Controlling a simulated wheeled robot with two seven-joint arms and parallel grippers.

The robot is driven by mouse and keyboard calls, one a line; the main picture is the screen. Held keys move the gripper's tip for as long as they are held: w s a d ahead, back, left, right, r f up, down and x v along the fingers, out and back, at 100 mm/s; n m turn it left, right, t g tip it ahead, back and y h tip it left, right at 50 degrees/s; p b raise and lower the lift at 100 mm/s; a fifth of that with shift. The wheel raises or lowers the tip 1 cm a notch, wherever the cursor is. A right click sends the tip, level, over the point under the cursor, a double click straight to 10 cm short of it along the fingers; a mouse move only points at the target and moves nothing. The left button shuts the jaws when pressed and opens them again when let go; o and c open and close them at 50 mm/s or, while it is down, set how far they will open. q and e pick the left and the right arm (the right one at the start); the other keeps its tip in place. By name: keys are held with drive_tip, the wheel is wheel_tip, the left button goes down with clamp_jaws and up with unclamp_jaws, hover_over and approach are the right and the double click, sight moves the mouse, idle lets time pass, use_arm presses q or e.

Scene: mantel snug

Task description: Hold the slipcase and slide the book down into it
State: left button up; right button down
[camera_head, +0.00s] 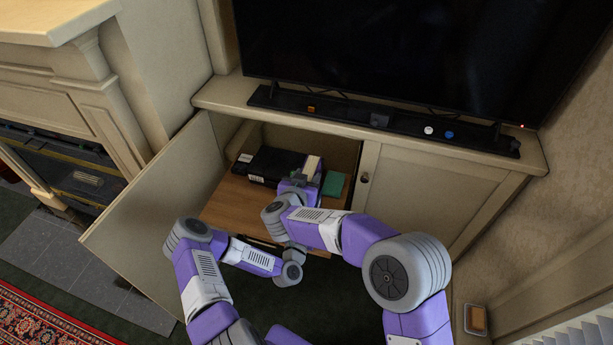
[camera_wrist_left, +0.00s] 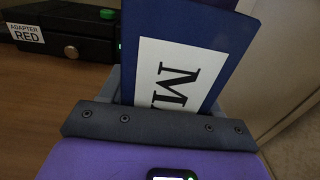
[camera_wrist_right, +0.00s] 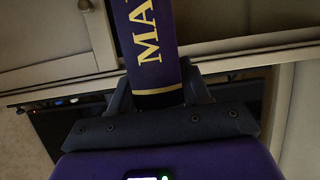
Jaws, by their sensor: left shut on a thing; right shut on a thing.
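The slipcase (camera_wrist_left: 205,45) is dark blue with a white label reading "M" and more letters. It stands between the fingers of my left gripper (camera_wrist_left: 168,92), which is shut on it; the head view does not clearly show that gripper. The book (camera_wrist_right: 148,35) has a dark purple-blue spine with gold letters "MA" and gold lines. My right gripper (camera_wrist_right: 157,92) is shut on it. In the head view my right gripper (camera_head: 297,183) is inside the open cabinet, beside a cream block (camera_head: 313,166) that may be the book's pages. I cannot tell how book and slipcase line up.
A black box (camera_head: 272,165) lies behind on the wooden shelf (camera_head: 228,200); its label reads "ADAPTER RED" in the left wrist view. A green item (camera_head: 333,184) lies right of my right gripper. The open cabinet door (camera_head: 150,215) stands at left, the shut door (camera_head: 425,195) at right.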

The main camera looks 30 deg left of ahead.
drive_tip(key=shift+f, duration=4.8)
drive_tip(key=c, duration=0.6)
unclamp_jaws()
drive_tip(key=shift+o, duration=0.8)
drive_tip(key=shift+f, duration=0.1)
drive_tip(key=v, duration=1.2)
use_arm(q)
drive_tip(key=o, duration=1.2)
